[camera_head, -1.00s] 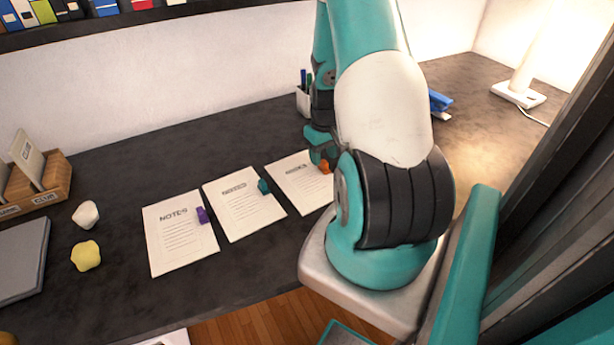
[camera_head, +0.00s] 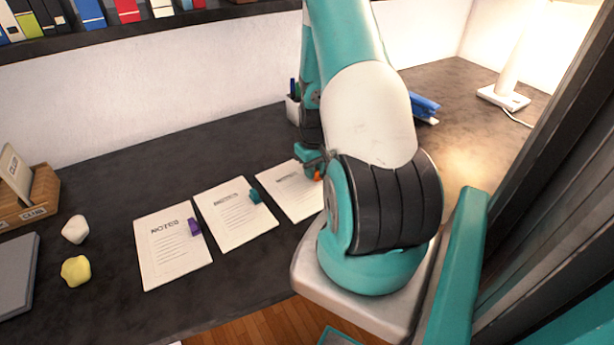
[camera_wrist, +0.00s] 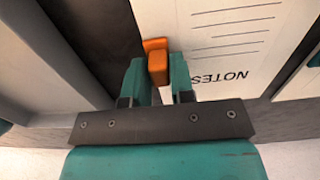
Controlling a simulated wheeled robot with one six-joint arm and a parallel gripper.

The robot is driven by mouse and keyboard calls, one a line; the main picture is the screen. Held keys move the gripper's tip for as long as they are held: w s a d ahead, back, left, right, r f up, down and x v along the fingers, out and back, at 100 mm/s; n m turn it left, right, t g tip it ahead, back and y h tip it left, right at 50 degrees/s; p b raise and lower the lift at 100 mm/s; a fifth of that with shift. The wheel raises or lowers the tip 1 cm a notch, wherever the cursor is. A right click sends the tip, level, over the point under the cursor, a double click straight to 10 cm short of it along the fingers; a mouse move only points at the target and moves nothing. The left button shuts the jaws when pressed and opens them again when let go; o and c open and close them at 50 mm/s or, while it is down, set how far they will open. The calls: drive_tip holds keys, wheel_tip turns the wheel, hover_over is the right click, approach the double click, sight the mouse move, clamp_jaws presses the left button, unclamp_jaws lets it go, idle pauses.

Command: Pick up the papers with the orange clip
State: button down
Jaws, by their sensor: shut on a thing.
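The white papers with the orange clip (camera_head: 289,190) are the rightmost of three stacks on the dark desk. The orange clip (camera_head: 317,175) sits at their right edge, partly hidden by my gripper (camera_head: 311,163). In the wrist view, my gripper (camera_wrist: 158,78) has its two teal fingers on either side of the orange clip (camera_wrist: 155,47), shut on it. The papers (camera_wrist: 232,40) lie under and beside the clip, with "NOTES" upside down. They look flat on the desk; I cannot tell any lift.
Papers with a teal clip (camera_head: 235,215) and papers with a purple clip (camera_head: 172,248) lie to the left. A pen cup (camera_head: 293,109) and a blue stapler (camera_head: 424,107) stand behind. A lamp (camera_head: 505,96) is at the right.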

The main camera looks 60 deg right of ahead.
wheel_tip(320, 180, up, 20)
drive_tip(key=b, duration=0.1)
idle(0.4)
